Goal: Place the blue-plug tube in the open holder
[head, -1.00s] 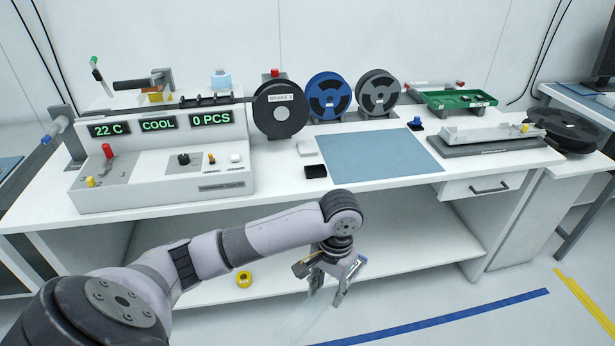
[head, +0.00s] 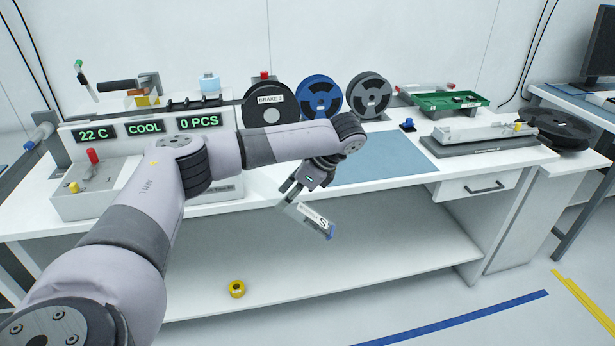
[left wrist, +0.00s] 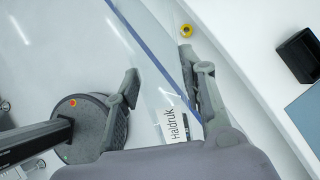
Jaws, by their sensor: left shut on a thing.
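My left gripper (head: 294,195) is in front of the bench's front edge, shut on a tube (head: 305,215). The tube slants down to the right, with a white label and a blue end (head: 331,232). In the left wrist view, the left gripper (left wrist: 168,95) has a finger on either side of the see-through tube, whose label (left wrist: 178,128) reads "Haldruk". The tube's far end is hard to make out there. A grey fixture with a pale channel (head: 490,147) stands on the bench at the right; I cannot tell whether it is the open holder. My right gripper is not in view.
The test machine (head: 100,206) stands at the bench's left, partly behind my arm. Reels (head: 320,98) and a green tray (head: 440,99) line the back. The blue mat (head: 390,160) is clear. A black box (left wrist: 300,55) shows in the left wrist view.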

